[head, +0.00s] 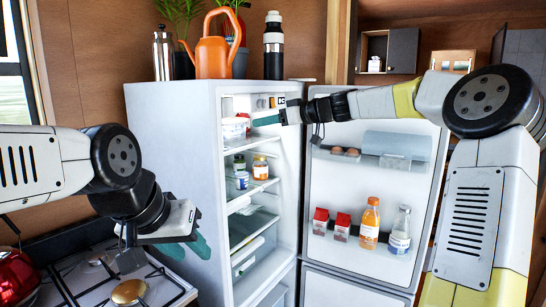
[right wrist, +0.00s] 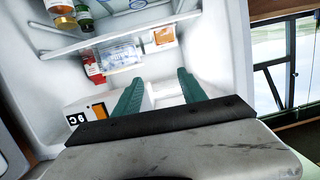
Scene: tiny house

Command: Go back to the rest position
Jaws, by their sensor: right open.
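My right gripper (head: 262,119) reaches from the right to the upper opening of the white fridge (head: 180,150), its teal fingers pointing inside. In the right wrist view its two fingers (right wrist: 158,88) are apart with nothing between them, in front of the fridge interior. My left gripper (head: 186,247) hangs at the lower left, beside the fridge and above the stove. Its teal fingers look spread and empty.
The fridge door (head: 340,262) stands open at right, holding an orange bottle (head: 370,224), a clear bottle (head: 401,231) and red cartons (head: 342,227). Jars (head: 260,168) sit on inner shelves. An orange watering can (head: 211,57) stands on top. A red kettle (head: 15,277) stands on the stove (head: 75,285).

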